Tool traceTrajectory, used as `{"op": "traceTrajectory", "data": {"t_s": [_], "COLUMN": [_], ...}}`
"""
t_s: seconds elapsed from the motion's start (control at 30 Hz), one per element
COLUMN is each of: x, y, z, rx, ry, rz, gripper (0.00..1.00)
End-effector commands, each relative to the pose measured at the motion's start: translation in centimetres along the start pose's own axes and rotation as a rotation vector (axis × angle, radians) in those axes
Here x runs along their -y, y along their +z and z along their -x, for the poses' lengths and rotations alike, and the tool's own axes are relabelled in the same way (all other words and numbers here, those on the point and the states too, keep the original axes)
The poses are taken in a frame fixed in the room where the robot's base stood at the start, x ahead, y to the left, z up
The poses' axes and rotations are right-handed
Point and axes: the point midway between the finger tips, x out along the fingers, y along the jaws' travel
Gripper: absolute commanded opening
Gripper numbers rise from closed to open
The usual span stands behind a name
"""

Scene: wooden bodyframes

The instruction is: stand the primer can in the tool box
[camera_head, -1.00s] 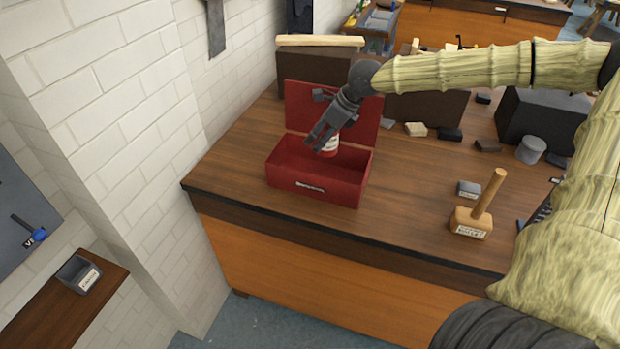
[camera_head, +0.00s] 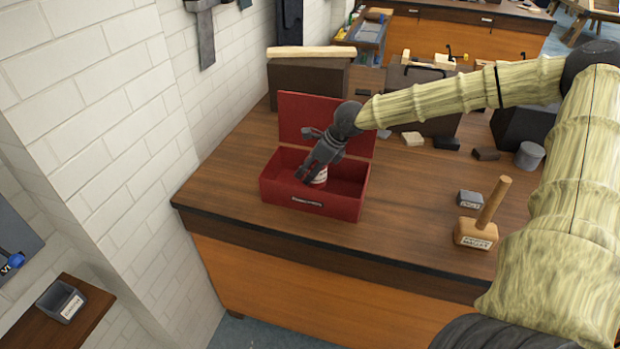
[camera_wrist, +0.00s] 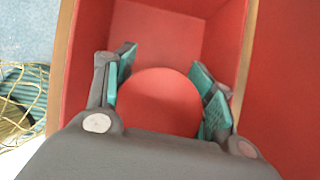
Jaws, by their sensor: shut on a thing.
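The red tool box (camera_head: 281,192) stands open on the workbench, its lid raised at the back; its red inner wall (camera_wrist: 180,20) fills much of the wrist view. My gripper (camera_head: 311,176) reaches down into the box from above. In the wrist view the can's round red top (camera_wrist: 158,100) sits between the teal finger pads. The can's lower part is hidden by the box's front wall, so I cannot tell whether it touches the floor.
A wooden mallet (camera_head: 477,233) and a small grey block (camera_head: 470,198) stand to the right on the workbench (camera_head: 400,225). A dark box (camera_head: 308,82) with a wooden strip on it stands behind the tool box. A white wall is at left.

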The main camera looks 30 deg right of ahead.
Motion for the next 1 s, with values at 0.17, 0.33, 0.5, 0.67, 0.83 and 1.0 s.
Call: {"op": "traceTrajectory", "data": {"t_s": [0.17,0.33,0.5,0.67,0.83,1.0], "x": [0.0,0.1,0.1,0.1,0.1,0.1], "y": [-0.7,-1.6,-2.1,-2.1,-2.2,-2.2], "z": [-1.0,-2.6,-3.5,-3.5,-3.6,-3.7], "rx": [-0.001,-0.001,0.001,0.002,0.001,0.001], "ry": [0.000,-0.001,-0.001,-0.001,-0.001,-0.001], "rz": [-0.001,-0.001,-0.002,-0.001,-0.001,-0.001], "gripper": [0.21,0.21,0.21,0.21,0.21,0.76]}}
